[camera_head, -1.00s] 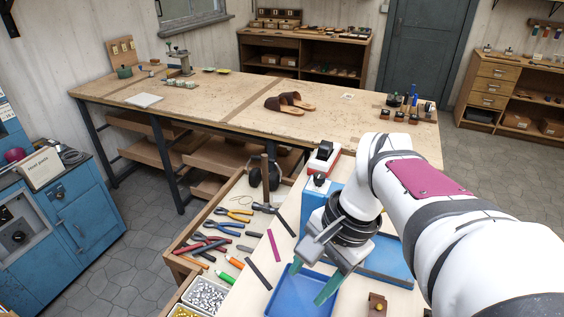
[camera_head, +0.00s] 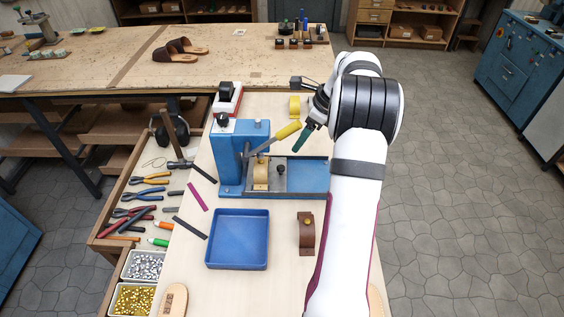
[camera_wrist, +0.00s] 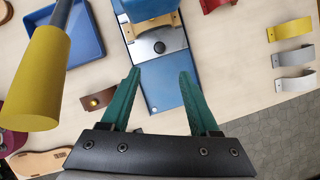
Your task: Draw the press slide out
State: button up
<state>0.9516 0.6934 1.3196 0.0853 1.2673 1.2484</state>
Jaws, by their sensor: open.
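The blue press (camera_head: 232,158) stands on the light bench, its lever ending in a yellow handle (camera_head: 287,130) raised to the right. The metal press slide (camera_head: 297,178), with a black knob (camera_head: 280,169), lies in the blue base to the right of the press body. In the wrist view the slide (camera_wrist: 148,46) and its knob (camera_wrist: 159,47) show just beyond my fingertips. My gripper (camera_wrist: 159,72) is open and empty, its green fingers spread above the base's end. In the head view my gripper (camera_head: 301,143) is right of the yellow handle, above the slide's base.
The yellow handle (camera_wrist: 35,75) stands close at the left in the wrist view. A blue tray (camera_head: 238,265) and a brown strap (camera_head: 306,233) lie in front of the press. Yellow, grey and other curved strips (camera_wrist: 290,30) lie at the right in the wrist view.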

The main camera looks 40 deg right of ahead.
aim_at(282, 167)
jog(key=x, duration=1.3)
jog(key=shift+f, duration=0.25)
grip_shut()
dwell(0.6)
